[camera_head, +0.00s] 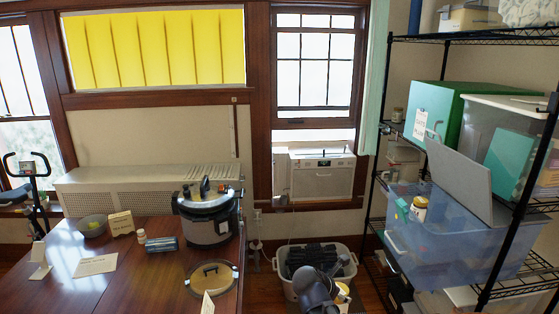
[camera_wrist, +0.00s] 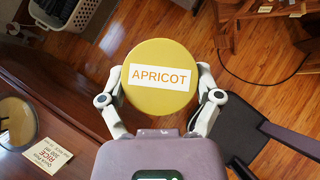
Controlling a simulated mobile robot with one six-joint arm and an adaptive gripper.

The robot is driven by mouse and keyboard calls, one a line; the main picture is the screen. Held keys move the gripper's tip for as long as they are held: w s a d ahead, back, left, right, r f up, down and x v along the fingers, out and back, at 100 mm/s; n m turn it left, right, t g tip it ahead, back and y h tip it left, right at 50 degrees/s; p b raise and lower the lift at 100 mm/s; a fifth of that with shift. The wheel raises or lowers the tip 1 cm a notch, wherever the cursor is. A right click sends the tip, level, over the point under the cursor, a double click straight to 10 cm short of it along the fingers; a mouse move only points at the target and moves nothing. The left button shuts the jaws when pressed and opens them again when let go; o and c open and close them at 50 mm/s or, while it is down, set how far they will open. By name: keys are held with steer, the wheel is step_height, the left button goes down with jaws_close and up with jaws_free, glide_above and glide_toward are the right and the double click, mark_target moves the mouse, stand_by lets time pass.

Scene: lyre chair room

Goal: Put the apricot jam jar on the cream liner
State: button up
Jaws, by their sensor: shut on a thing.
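The apricot jam jar (camera_wrist: 160,98) shows from above in the wrist view. It has a round yellow lid with a white label reading APRICOT. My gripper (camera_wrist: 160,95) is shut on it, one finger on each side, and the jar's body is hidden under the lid. In the head view my gripper (camera_head: 328,292) is at the bottom, right of the table and in front of the basket. A small part of the jar (camera_head: 343,293) shows beside it. I cannot surely identify the cream liner; a pale sheet with writing (camera_head: 95,265) lies on the table.
The wooden table (camera_head: 60,295) at left bears a pressure cooker (camera_head: 208,218), a round lid (camera_head: 211,279), a bowl (camera_head: 93,225) and cards. A light basket (camera_head: 283,272) with dark contents stands on the floor. At right, a wire shelf holds a blue bin (camera_head: 440,250) and boxes.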

steer(key=shift+f+b, duration=0.85)
steer(key=shift+f, duration=0.4)
steer(key=shift+w, duration=0.1)
